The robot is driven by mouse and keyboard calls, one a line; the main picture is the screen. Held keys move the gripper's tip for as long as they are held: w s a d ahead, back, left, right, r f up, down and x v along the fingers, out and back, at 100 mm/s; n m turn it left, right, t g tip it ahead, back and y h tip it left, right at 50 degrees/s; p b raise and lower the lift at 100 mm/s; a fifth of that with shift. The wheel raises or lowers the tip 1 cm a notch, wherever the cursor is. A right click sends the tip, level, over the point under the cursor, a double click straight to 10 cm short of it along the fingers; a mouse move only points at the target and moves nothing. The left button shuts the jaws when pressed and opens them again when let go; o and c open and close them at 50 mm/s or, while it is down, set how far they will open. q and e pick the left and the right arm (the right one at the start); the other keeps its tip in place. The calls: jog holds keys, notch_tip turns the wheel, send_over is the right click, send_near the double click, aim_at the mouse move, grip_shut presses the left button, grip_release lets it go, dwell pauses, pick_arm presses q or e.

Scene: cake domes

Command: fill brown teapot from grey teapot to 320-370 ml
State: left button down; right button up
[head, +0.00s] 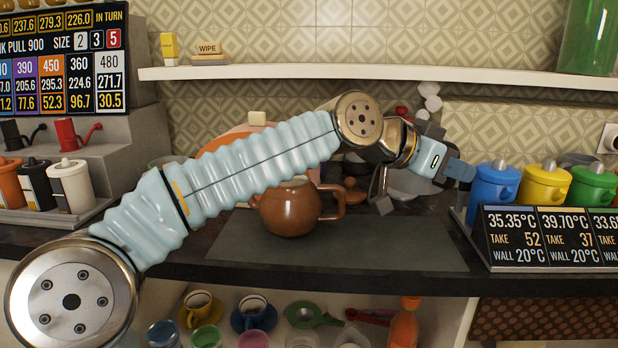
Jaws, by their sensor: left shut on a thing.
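The brown teapot (288,210) stands upright on a dark mat on the counter, its handle to the right. My left arm crosses in front of it and hides its top and left side. A brown lid (354,196) lies on the counter behind its handle. My left gripper (453,170) is right of the brown teapot, above the counter, shut on what looks like the grey teapot (408,183). That pot is mostly hidden behind my wrist, so its tilt and any liquid cannot be made out. My right gripper is not in view.
The dark mat (400,250) is clear in front. Blue (493,187), yellow (545,185) and green (594,186) lidded pots stand right, behind a temperature display (545,238). More lidded pots (72,187) stand left. A white shelf (400,72) runs above; cups fill a shelf below.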

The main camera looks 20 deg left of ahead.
pick_arm(q)
jog(key=s+a+r+b, duration=0.1)
jog(key=s+a+b, duration=0.45)
jog(key=s, duration=0.45)
jog(key=s+a+r+b, duration=0.2)
jog(key=s+a+b, duration=0.3)
jog(key=s, duration=0.5)
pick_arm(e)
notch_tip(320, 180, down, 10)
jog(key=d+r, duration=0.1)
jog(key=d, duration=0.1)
pick_arm(q)
jog(key=w+a+r+n+p, duration=0.1)
jog(key=p, duration=0.1)
jog(key=a+r+n+h+p, duration=0.1)
jog(key=p, duration=0.1)
jog(key=w+a+r+g+p, duration=0.1)
jog(key=p, duration=0.1)
jog(key=shift+w+a+r+n, duration=0.3)
jog(key=shift+n, duration=0.1)
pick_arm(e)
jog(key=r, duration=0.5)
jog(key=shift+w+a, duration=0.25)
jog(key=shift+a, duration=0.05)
pick_arm(q)
jog(key=shift+f, duration=0.1)
jog(key=shift+w+p, duration=0.1)
jog(key=shift+p, duration=0.2)
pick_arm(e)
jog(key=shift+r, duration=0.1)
